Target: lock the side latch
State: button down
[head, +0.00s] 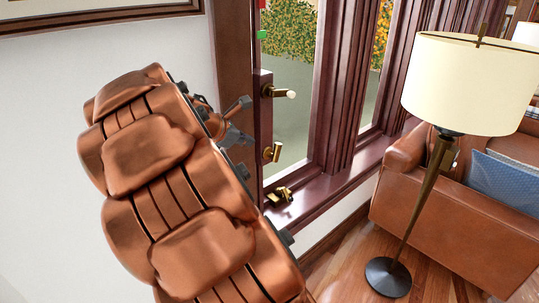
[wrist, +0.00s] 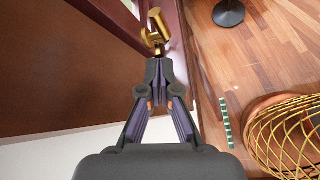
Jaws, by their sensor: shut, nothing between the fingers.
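Several brass fittings show on the dark red window frame in the head view. A lever handle with a pale tip (head: 280,91) sits highest, a small brass latch (head: 273,152) is below it on the side post, and another brass fitting (head: 281,197) is on the sill. My gripper (wrist: 159,68) is shut and empty. In the wrist view a brass latch (wrist: 157,29) is just beyond the fingertips; I cannot tell whether they touch. In the head view my gripper is left of the side post, partly hidden by my arm.
A floor lamp (head: 431,185) and a brown leather sofa (head: 470,225) with a blue cushion (head: 510,180) stand at right. A gold wire basket (wrist: 290,138) is at right in the wrist view. Wooden floor (wrist: 255,55) is open between.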

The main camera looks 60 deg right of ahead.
jog(key=shift+a+f+m+h+b, duration=0.5)
jog(key=shift+f+m+h+b, duration=0.4)
jog(key=shift+m, duration=1.35)
jog(key=shift+a+f+m+h+b, duration=0.55)
jog(key=shift+m+b, duration=0.6)
jog(key=shift+m, duration=1.05)
jog(key=shift+a+f+m+h+b, duration=0.4)
jog(key=shift+f+m+h+b, duration=0.5)
jog(key=shift+m, duration=1.35)
jog(key=shift+r, duration=0.1)
jog(key=shift+d+y, duration=0.15)
jog(key=shift+y, duration=0.1)
jog(key=shift+p+x, duration=1.1)
jog(key=shift+x, duration=5.8)
